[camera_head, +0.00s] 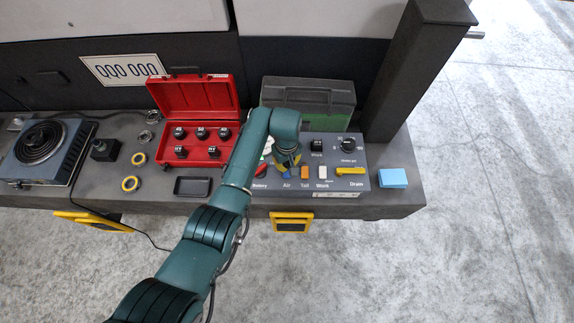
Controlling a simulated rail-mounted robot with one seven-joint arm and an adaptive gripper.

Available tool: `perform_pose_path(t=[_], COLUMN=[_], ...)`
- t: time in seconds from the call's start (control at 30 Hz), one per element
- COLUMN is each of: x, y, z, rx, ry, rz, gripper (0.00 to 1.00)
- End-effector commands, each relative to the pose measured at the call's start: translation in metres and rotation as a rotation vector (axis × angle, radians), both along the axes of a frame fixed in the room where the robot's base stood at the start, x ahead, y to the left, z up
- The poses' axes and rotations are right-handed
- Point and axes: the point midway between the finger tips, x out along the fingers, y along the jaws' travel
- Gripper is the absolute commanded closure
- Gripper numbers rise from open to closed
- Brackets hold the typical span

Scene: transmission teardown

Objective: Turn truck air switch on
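A grey control panel (333,156) lies on the bench, with labels Battery, Air, Tail, Work and Drain. The small blue switch (285,172) above the Air label is only partly visible, and I cannot tell which way it is set. My gripper (290,160) points down over the panel, just behind the blue switch. The wrist hides much of the gripper. I cannot tell whether its fingers are open or shut, or whether they touch the panel.
Beside the Air switch are a red Battery knob (262,170), an orange Tail switch (305,172) and a white Work switch (322,170). A yellow Drain lever (350,171) is to the right. An open red socket case (192,98) stands left. A dark pillar (412,70) rises behind right.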

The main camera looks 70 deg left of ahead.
Motion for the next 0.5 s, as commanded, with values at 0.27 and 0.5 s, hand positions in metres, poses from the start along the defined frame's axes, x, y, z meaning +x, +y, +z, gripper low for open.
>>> perform_pose_path(t=[0.27,0.5], x=[0.0001,0.0], y=[0.0001,0.0], z=[-0.0048,-0.0086], rx=[0.0,0.0], ry=[0.0,0.0], rz=[0.0,0.0], gripper=[1.0,1.0])
